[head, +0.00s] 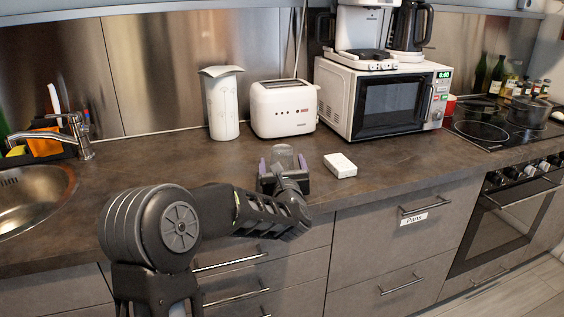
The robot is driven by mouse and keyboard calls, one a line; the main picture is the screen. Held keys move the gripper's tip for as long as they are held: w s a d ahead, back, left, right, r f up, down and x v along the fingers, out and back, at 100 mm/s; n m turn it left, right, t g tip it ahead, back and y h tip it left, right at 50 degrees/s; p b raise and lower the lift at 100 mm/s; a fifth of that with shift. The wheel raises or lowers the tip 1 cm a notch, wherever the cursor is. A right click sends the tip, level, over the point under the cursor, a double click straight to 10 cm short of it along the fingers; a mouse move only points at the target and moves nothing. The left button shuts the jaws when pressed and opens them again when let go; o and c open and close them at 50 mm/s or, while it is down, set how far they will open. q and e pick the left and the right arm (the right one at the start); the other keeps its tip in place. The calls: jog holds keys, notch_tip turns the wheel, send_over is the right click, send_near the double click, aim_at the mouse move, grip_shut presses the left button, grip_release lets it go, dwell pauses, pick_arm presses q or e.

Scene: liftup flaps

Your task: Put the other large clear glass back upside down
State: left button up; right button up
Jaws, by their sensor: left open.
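A small clear glass (283,151) stands on the countertop, at the far side of my left gripper. Only its upper part shows; the gripper hides the rest, so I cannot tell whether it is upside down. My left gripper (283,165) is open, with one purple-edged finger on each side of the glass in this view. I cannot tell whether the fingers touch it. My right gripper is out of view.
A white box (340,165) lies just right of my left gripper. The sink (32,196) is at left, the hob (497,124) at right. The counter left of the gripper is clear.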

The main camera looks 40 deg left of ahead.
pick_arm(q)
jog(key=shift+c, duration=0.2)
jog(key=c, duration=1.6)
jog(key=shift+r, duration=0.15)
notch_tip(320, 180, up, 10)
jog(key=shift+f+p, duration=0.1)
jog(key=shift+p, duration=0.25)
